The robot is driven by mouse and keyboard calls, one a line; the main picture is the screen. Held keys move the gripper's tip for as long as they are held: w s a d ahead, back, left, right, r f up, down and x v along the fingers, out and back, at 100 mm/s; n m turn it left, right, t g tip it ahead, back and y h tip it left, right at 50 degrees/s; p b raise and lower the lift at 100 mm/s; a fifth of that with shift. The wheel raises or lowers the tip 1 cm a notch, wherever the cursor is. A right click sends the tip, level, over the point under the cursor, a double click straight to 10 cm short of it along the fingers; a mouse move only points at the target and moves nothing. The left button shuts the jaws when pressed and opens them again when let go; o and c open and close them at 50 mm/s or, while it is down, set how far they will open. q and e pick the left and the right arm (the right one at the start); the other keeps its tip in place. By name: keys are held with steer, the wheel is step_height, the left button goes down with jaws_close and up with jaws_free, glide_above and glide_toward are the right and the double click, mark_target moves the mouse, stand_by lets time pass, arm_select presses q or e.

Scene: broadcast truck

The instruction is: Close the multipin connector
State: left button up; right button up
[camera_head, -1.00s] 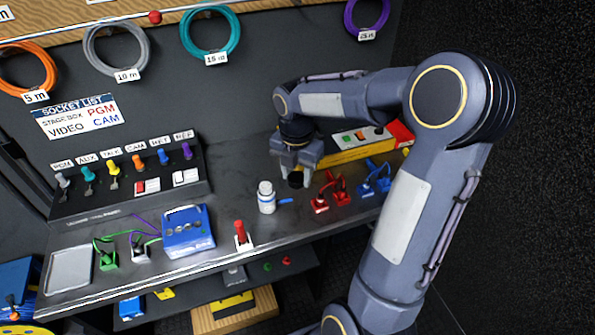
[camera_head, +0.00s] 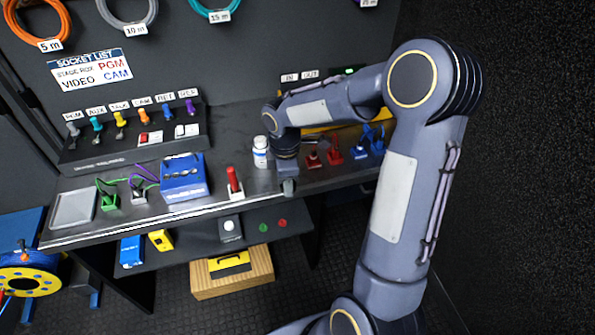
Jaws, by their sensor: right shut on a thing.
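My right gripper (camera_head: 288,187) hangs over the front part of the bench, pointing down, just right of a white bottle (camera_head: 261,152). It is shut on a small dark thing, mostly hidden by the fingers and wrist. I cannot tell for sure which piece is the multipin connector. Red connectors (camera_head: 334,154) with cables stand on the bench to the right of the gripper. Blue connectors (camera_head: 376,147) stand further right, partly behind my right arm. My left gripper is not in view.
A socket panel (camera_head: 130,147) stands behind. A yellow box (camera_head: 313,129) is partly hidden by my arm.

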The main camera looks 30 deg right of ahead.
steer(key=a+f+m+b, duration=0.4)
steer(key=a+f+m, duration=0.4)
steer(key=f+m, duration=0.4)
steer(key=shift+w+f+m+b, duration=0.25)
steer(key=shift+w+m+b, duration=0.1)
steer(key=shift+w, duration=0.1)
steer(key=shift+a, duration=0.1)
